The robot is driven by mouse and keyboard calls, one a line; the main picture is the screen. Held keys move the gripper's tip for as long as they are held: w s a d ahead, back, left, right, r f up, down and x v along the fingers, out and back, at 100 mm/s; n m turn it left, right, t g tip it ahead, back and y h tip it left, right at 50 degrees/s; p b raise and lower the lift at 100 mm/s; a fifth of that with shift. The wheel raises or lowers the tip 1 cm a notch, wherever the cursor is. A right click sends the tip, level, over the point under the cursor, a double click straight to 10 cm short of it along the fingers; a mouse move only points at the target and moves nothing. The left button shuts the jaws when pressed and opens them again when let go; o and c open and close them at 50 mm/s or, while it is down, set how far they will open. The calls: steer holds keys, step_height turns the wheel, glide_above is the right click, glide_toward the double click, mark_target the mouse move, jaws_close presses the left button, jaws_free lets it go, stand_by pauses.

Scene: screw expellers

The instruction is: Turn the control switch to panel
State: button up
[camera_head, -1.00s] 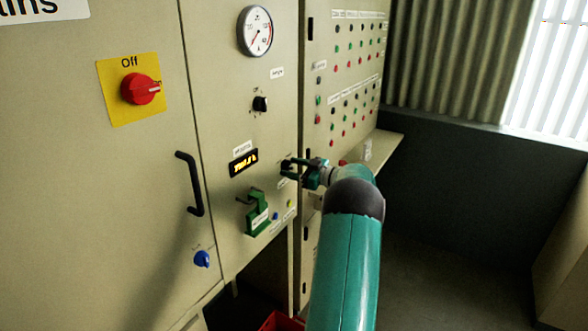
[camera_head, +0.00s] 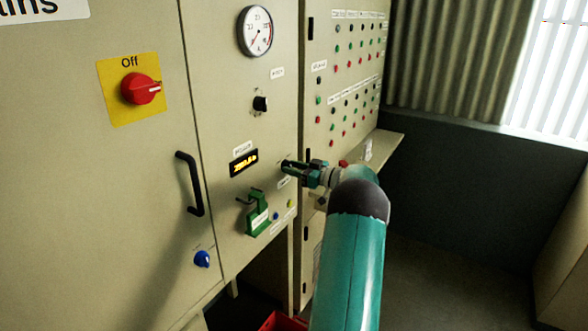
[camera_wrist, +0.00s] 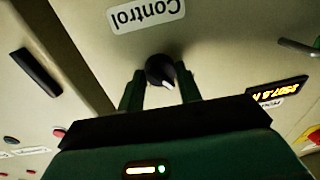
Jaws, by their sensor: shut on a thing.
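The control switch (camera_wrist: 161,71) is a black round knob with a white pointer mark, below an upside-down "Control" label (camera_wrist: 146,13) in the wrist view. My gripper (camera_wrist: 160,82) has its two green fingers on either side of the knob and is shut on it. In the head view my gripper (camera_head: 288,168) reaches the cabinet face from the right, beside the yellow-lit display (camera_head: 244,162). There the gripper hides the knob. I cannot read the position names around the knob.
A red main switch on a yellow plate marked "Off" (camera_head: 127,64), a black door handle (camera_head: 190,184), a round gauge (camera_head: 256,31) and another black knob (camera_head: 260,104) are on the cabinet. A green bracket (camera_head: 258,212) sticks out below the display. Floor at the right is clear.

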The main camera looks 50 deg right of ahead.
steer(key=shift+a+f+m+t+h, duration=0.15)
steer(key=shift+m+h, duration=0.25)
steer(key=shift+m, duration=3.75)
steer(key=shift+r+m+t+h, duration=0.1)
steer(key=shift+m+t+h, duration=0.25)
steer(key=shift+m, duration=3.8)
steer(key=o, duration=1)
steer(key=shift+s, duration=0.15)
steer(key=s, duration=0.9)
steer(key=s+d+f, duration=0.1)
steer(key=s, duration=0.3)
steer(key=shift+s+d, duration=0.1)
steer(key=shift+s, duration=0.15)
